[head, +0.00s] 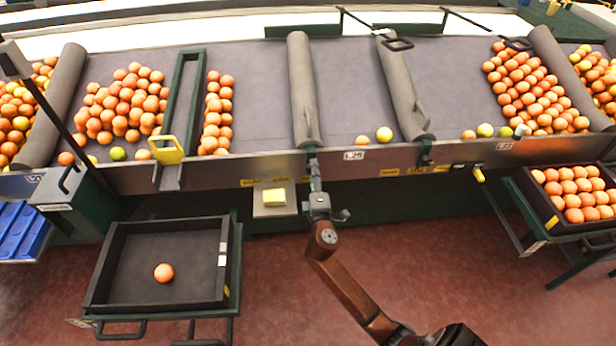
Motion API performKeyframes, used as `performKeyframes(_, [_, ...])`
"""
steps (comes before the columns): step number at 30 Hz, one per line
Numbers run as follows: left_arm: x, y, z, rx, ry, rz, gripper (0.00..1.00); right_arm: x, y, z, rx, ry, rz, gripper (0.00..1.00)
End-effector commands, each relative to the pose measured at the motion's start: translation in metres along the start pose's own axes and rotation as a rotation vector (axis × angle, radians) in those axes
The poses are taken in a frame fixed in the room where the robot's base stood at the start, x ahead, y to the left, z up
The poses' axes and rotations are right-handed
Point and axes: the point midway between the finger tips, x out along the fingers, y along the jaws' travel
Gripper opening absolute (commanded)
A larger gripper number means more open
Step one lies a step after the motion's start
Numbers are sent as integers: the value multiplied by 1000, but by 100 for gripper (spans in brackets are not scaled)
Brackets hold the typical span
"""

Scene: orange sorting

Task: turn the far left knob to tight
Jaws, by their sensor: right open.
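My right gripper (315,172) reaches up from the bottom of the head view to the front rail of the sorting table (230,168). Its fingers are open, just below the front end of a grey padded divider (304,90). A small dark fitting at that divider end is mostly covered by the fingertips; I cannot tell whether they touch it or whether it is a knob. A similar dark fitting (425,155) sits on the rail below the divider to the right. No knob shows clearly at the far left, and no tight mark is readable. My left gripper is out of view.
Oranges (125,105) lie heaped on the table at left and right. A black tray (100,270) with one orange stands at lower left. A full crate (541,210) stands at right. The red floor is clear.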

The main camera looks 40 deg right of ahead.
Motion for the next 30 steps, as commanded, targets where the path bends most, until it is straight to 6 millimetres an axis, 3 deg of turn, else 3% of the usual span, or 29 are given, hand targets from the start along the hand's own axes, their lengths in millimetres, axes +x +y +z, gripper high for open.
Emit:
performKeyframes(8, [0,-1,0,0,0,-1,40,-9,-1,0,0,0,-2,49])
performKeyframes(21, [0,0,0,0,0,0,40,-92,-1,0,1,-1,-2,49])
performKeyframes(30, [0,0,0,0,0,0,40,-118,0,-1,0,-1,0,49])
